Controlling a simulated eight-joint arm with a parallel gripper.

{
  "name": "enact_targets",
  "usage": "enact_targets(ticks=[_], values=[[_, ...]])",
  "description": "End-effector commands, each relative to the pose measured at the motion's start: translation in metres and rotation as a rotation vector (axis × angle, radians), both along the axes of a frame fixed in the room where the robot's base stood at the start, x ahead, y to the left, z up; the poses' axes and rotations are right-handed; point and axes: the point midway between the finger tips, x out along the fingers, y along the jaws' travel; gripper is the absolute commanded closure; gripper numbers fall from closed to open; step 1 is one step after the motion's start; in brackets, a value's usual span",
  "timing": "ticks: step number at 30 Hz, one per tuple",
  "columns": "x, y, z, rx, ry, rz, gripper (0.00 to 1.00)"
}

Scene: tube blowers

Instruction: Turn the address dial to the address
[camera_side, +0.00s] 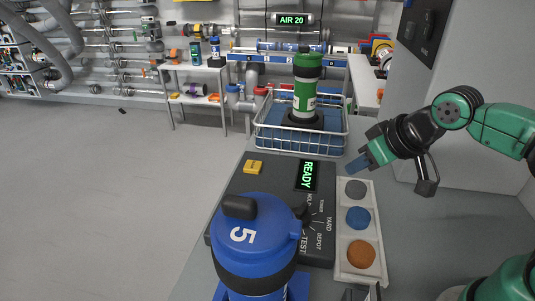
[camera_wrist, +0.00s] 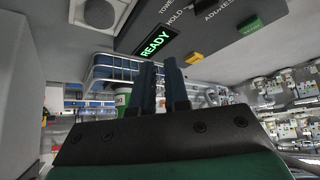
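The dark console (camera_side: 255,181) lies on the bench with a lit READY display (camera_side: 307,175). Labels HOLD, TOWER, YARD, DEPOT and TEST fan out on it; the address dial is mostly hidden behind the blue canister marked 5 (camera_side: 250,245), and I cannot read its setting. A lit sign (camera_side: 292,19) reads AIR 20. My gripper (camera_side: 359,164) hangs in the air right of the display, touching nothing. In the wrist view its two fingers (camera_wrist: 160,85) stand apart, with a narrow empty gap.
A tray (camera_side: 343,228) with grey, blue and orange discs lies right of the console. A wire basket (camera_side: 270,137) holding a green canister (camera_side: 305,85) stands behind it. A yellow button (camera_side: 253,167) sits on the console.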

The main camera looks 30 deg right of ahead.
Motion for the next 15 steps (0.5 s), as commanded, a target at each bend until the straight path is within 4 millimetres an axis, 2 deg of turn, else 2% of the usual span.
enact_targets(ticks=[1, 6, 11, 15], values=[[0.001, 0.001, 0.0, -0.001, 0.006, 0.005, 0.72], [0.01, 0.011, 0.002, -0.021, 0.104, 0.071, 0.26], [0.027, 0.031, -0.003, -0.061, 0.285, 0.195, 0.26], [0.04, 0.049, -0.015, -0.096, 0.439, 0.303, 0.26]])
